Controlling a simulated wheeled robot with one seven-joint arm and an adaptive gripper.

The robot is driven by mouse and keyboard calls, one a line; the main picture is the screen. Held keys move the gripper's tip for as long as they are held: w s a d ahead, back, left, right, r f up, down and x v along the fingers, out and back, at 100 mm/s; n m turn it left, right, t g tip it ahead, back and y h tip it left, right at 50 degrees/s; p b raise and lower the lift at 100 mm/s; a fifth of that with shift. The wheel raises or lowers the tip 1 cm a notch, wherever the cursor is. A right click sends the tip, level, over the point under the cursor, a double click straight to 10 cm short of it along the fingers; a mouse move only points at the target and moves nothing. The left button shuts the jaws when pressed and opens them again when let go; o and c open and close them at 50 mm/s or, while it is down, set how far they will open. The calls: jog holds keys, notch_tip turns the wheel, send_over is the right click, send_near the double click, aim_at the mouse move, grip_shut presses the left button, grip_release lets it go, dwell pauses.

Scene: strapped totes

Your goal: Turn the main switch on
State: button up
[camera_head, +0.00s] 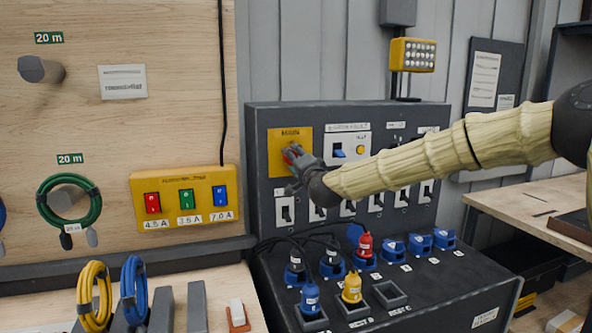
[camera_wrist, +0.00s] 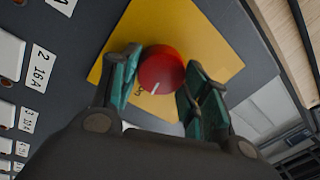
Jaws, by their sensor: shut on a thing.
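The main switch is a red round knob (camera_wrist: 161,70) with a short white mark, on a yellow plate (camera_head: 276,158) at the upper left of the dark panel. My gripper (camera_head: 295,158) is at this plate and hides most of the knob in the head view. In the wrist view the green-padded fingers of my gripper (camera_wrist: 158,84) stand on either side of the knob, shut on it. The white mark points towards the lower left edge of the knob. Lettering beside the knob on the yellow plate (camera_wrist: 207,42) is partly hidden.
A row of breaker switches (camera_head: 287,211) lies below the plate. Blue, red and yellow plugs (camera_head: 351,288) stand on the sloping console in front. A yellow box with coloured switches (camera_head: 186,197) hangs on the wooden board at left.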

jog(key=shift+a+f+m+b, duration=0.1)
jog(key=shift+f+m+b, duration=0.05)
jog(key=shift+m+b, duration=0.9)
jog(key=shift+m, duration=0.35)
jog(key=o, duration=1)
jog(key=shift+w+a, duration=0.1)
jog(key=shift+a, duration=0.1)
jog(key=shift+d, duration=0.25)
jog(key=shift+s, duration=0.2)
jog(key=v, duration=1.1)
jog(key=shift+s, duration=0.35)
